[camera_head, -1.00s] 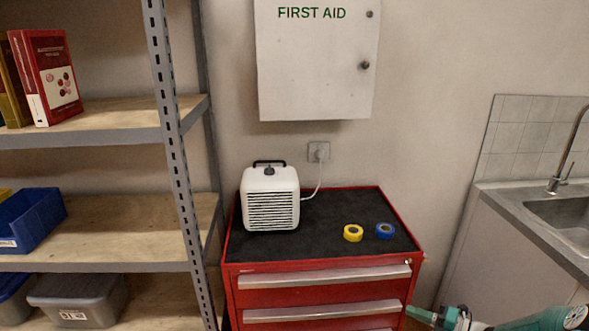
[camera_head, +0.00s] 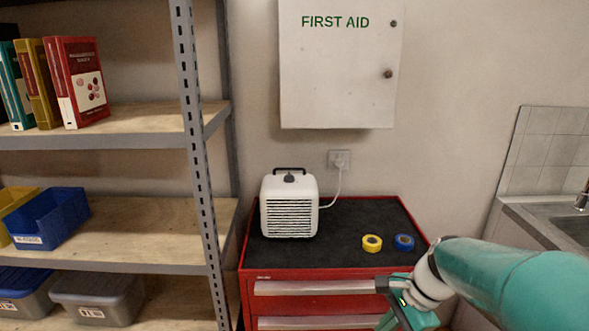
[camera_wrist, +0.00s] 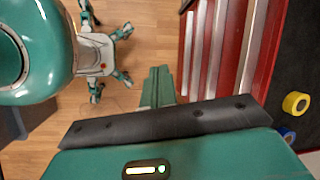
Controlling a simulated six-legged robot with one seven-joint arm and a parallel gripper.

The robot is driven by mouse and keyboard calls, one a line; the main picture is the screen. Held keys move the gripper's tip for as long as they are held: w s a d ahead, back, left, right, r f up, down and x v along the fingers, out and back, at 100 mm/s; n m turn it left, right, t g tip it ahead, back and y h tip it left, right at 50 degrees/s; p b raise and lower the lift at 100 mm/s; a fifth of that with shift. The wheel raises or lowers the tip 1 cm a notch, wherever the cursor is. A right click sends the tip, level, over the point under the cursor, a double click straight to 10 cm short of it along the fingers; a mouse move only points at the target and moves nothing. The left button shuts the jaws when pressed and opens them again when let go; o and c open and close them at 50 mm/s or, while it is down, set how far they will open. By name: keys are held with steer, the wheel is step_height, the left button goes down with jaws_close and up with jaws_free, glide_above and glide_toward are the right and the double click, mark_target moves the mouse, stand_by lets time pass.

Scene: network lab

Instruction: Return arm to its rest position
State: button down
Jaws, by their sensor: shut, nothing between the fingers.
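My arm, green and white, reaches in from the right of the head view, in front of the red tool cabinet (camera_head: 320,272). Its wrist end is low in front of the cabinet's upper drawers and hides part of them. In the wrist view my gripper (camera_wrist: 158,78) shows its green fingers close together, shut and empty. Below the fingers there is wood floor, with the cabinet's drawer fronts to the right. No object is held.
A white fan heater (camera_head: 289,207), a yellow tape roll (camera_head: 372,243) and a blue tape roll (camera_head: 404,242) stand on the black cabinet top. A metal shelf (camera_head: 200,150) is at the left, a sink (camera_head: 560,235) at the right. A first aid box (camera_head: 338,70) hangs above.

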steer(key=s+a+r+n+t+h, duration=0.1)
steer(key=s+r+n+t+h, duration=0.1)
steer(key=s+r+n, duration=0.2)
steer(key=s+a+r+n+t+h, duration=0.1)
steer(key=s+r+n+t+h, duration=0.1)
steer(key=s+n, duration=0.6)
steer(key=shift+a+r+n, duration=0.15)
steer(key=shift+r+n, duration=0.75)
steer(key=shift+n, duration=0.4)
